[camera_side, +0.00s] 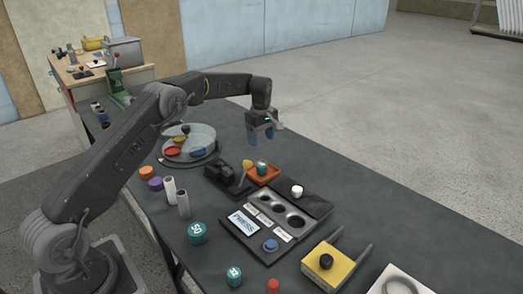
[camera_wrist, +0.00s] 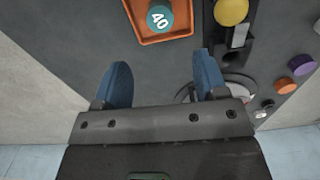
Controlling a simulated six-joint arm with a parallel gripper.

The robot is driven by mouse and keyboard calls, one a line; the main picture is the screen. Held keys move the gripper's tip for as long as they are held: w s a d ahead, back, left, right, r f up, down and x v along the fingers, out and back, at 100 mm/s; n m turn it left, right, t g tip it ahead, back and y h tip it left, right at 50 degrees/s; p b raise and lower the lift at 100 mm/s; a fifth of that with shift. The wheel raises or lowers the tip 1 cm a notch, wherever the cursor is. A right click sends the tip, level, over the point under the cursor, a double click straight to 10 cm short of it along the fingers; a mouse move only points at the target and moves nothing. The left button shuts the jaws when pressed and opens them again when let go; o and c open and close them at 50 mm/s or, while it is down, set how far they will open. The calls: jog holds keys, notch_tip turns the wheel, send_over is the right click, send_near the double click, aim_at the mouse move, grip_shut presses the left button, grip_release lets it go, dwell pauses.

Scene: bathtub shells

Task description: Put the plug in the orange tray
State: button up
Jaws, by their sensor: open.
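A teal plug marked 40 (camera_wrist: 159,17) stands inside the orange tray (camera_wrist: 147,42), away from its rim. In the side view the teal plug (camera_side: 262,167) also sits in the orange tray (camera_side: 266,180), in mid-table beside a black device. My gripper (camera_side: 262,136) hangs above the table, a little beyond the tray. Its blue fingers (camera_wrist: 162,82) are apart with nothing between them. In the wrist view, the tray's top is cut off by the frame edge.
A black device (camera_side: 223,177) with a yellow knob (camera_wrist: 231,11) adjoins the tray. A panel with round holes (camera_side: 265,208) and a white knob (camera_side: 297,190) lies nearer. Other teal pieces (camera_side: 197,233), grey cylinders (camera_side: 183,204) and a round dish (camera_side: 190,153) stand around.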

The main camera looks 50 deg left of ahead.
jog(key=s+d+r+m+t, duration=0.1)
jog(key=s+d+r+m, duration=0.35)
jog(key=s+r, duration=0.4)
jog(key=s+d+r+m+t, duration=0.25)
jog(key=s+d+r, duration=0.3)
jog(key=r, duration=0.55)
jog(key=s+d+f+m, duration=0.1)
jog(key=s+d+m, duration=0.1)
jog(key=s, duration=0.6)
jog(key=s+d+f+m+t, duration=0.1)
jog(key=s+d+m, duration=0.2)
jog(key=s+m, duration=0.2)
jog(key=s+d+f+m+t, duration=0.1)
jog(key=s+d+m, duration=0.1)
jog(key=s, duration=1)
jog(key=shift+d+m, duration=0.25)
jog(key=shift+m, duration=0.45)
jog(key=shift+f, duration=0.1)
